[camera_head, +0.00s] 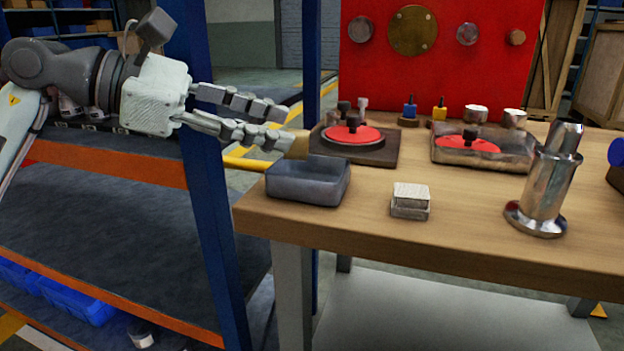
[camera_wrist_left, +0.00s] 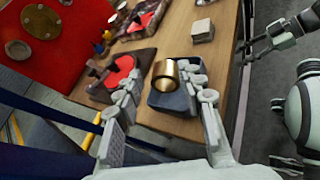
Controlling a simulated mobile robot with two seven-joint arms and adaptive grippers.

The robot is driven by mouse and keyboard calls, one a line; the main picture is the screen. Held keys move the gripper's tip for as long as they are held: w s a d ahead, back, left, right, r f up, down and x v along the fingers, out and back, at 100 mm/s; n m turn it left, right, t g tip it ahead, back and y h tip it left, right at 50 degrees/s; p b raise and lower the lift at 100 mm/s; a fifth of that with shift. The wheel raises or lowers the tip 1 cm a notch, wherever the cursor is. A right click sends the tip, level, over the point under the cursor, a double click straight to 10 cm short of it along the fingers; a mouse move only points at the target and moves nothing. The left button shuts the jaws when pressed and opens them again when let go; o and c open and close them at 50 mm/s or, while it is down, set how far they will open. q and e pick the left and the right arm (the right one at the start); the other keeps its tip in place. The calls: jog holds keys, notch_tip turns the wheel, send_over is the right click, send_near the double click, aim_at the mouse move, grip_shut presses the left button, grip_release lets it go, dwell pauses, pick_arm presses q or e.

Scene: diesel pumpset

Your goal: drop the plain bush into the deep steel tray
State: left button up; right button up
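The plain bush (camera_head: 298,145) is a brass-coloured cylinder just beyond my left gripper's fingertips, at the back of the deep steel tray (camera_head: 308,190). In the left wrist view the bush (camera_wrist_left: 164,75) lies between the fingers, with a gap to the left finger, and overlaps the grey tray (camera_wrist_left: 172,104). I cannot tell whether it touches the tray. My left gripper (camera_head: 278,125) is open, its fingers spread; it also shows in the left wrist view (camera_wrist_left: 160,78). My right gripper (camera_wrist_left: 243,54) shows small in the left wrist view, fingers apart and empty.
A block pair (camera_head: 410,201) sits right of the tray, and a shiny flanged cylinder (camera_head: 544,190) stands farther right. A dark plate with a red disc (camera_head: 352,134) lies behind the tray. A blue shelf post (camera_head: 205,180) stands left of the table (camera_head: 450,235).

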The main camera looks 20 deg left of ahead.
pick_arm(q)
jog(key=shift+o, duration=1.3)
notch_tip(320, 180, up, 10)
